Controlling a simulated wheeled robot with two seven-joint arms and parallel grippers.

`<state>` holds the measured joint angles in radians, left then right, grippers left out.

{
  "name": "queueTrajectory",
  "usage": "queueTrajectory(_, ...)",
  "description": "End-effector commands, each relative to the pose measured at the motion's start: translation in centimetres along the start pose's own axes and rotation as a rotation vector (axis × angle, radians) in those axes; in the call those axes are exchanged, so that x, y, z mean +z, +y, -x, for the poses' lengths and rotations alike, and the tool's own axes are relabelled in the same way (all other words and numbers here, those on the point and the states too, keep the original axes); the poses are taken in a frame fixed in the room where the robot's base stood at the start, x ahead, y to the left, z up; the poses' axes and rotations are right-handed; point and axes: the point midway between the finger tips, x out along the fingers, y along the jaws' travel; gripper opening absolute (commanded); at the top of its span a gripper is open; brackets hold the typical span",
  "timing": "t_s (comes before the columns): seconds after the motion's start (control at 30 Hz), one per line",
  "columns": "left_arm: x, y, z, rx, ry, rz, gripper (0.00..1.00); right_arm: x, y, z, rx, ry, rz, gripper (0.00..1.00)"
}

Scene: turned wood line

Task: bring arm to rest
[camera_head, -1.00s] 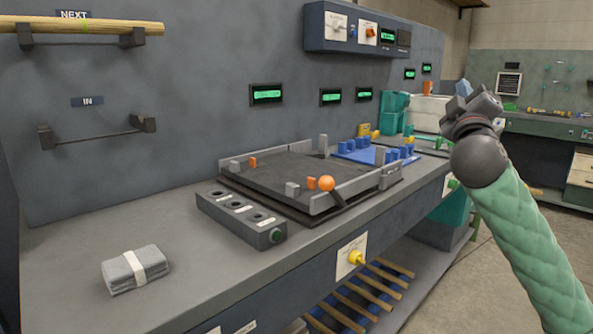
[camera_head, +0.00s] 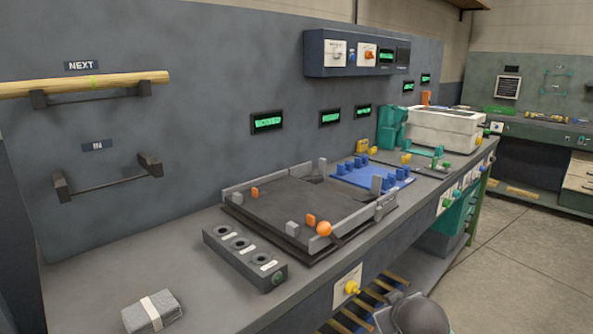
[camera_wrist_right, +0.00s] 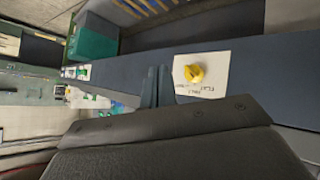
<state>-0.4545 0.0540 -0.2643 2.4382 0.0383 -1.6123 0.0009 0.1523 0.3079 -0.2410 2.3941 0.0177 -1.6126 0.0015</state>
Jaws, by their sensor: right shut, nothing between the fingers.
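My right gripper shows in the right wrist view (camera_wrist_right: 157,86) as two dark fingers held together, shut and empty. They are in front of the bench's dark front panel (camera_wrist_right: 125,70), beside a yellow knob (camera_wrist_right: 194,73) on a white plate. I cannot tell the gap to the panel. In the head view only the grey wrist part of my right arm shows at the bottom edge, low in front of the bench. My left gripper and arm are not in view.
The grey bench (camera_head: 75,260) holds a black fixture (camera_head: 285,205) with an orange ball knob (camera_head: 324,229), a three-hole block (camera_head: 245,256), a folded cloth (camera_head: 150,312) and a blue rack (camera_head: 365,172). A wooden rod (camera_head: 85,84) lies on wall brackets. Open floor (camera_head: 510,260) is at the right.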

Motion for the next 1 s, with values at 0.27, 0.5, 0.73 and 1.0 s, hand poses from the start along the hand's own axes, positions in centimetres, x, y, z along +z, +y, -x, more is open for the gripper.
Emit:
queueTrajectory(0.27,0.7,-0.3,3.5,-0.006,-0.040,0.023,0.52,5.9,-5.5,2.7,-0.140,-0.133,-0.067,0.00)
queueTrajectory(0.5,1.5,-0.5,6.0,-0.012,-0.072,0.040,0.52,11.3,-9.6,5.7,-0.223,-0.259,-0.126,0.00)
queueTrajectory(0.73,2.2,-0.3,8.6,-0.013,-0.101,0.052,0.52,16.7,-13.3,9.4,-0.294,-0.395,-0.180,0.00)
queueTrajectory(1.0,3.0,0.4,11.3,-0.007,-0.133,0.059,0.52,22.6,-17.0,14.9,-0.360,-0.550,-0.226,0.00)
